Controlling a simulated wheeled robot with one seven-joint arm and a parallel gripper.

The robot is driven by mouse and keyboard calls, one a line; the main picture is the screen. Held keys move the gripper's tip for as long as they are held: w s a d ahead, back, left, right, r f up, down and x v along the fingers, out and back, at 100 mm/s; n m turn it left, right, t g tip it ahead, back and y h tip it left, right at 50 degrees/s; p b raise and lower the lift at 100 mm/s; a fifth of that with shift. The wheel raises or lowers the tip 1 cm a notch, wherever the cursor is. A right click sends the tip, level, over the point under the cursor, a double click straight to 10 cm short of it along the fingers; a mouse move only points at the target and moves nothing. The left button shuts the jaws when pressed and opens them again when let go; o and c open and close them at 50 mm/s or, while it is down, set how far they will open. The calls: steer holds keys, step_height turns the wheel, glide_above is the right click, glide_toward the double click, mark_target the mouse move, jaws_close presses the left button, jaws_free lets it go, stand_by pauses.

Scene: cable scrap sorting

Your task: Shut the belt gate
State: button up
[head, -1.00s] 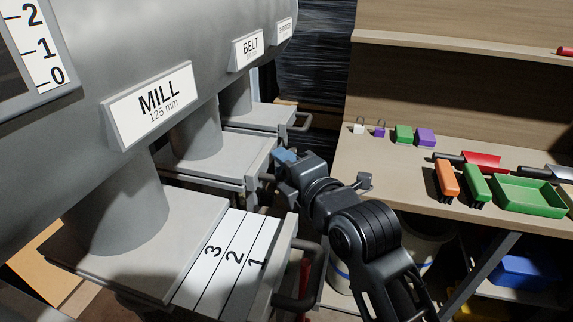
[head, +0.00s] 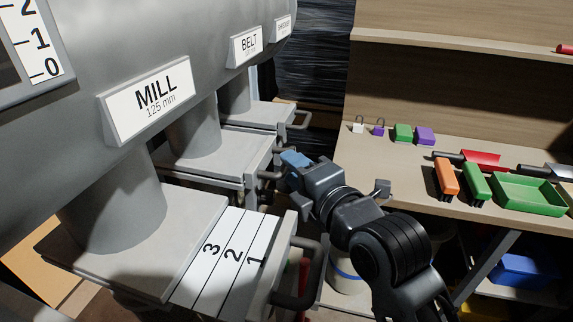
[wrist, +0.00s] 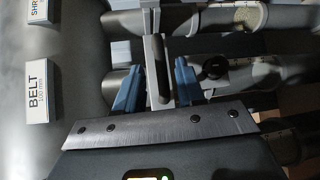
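The belt gate (head: 225,155) is the grey slide plate under the BELT sign (head: 246,46), in the middle of the row. No numbered scale shows on it, and its dark handle (head: 272,160) is at its right end, partly hidden. My gripper (head: 291,160), with blue fingertips, is just right of this handle. In the wrist view, my gripper (wrist: 158,90) has its two blue fingers apart, with a grey upright bar (wrist: 156,60) between them. Space shows on the right of the bar; contact on the left I cannot tell.
The mill gate (head: 165,245) in front stands out with its 1-2-3 scale showing and its handle (head: 308,275) sticking out. A further gate (head: 265,113) is behind. A workbench (head: 395,175) with padlocks, brushes and a green tray (head: 530,193) stands right.

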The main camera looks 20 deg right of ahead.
steer(key=s, duration=0.3)
steer(key=shift+s+d+r, duration=0.25)
steer(key=shift+s+d, duration=0.05)
stand_by(0.3)
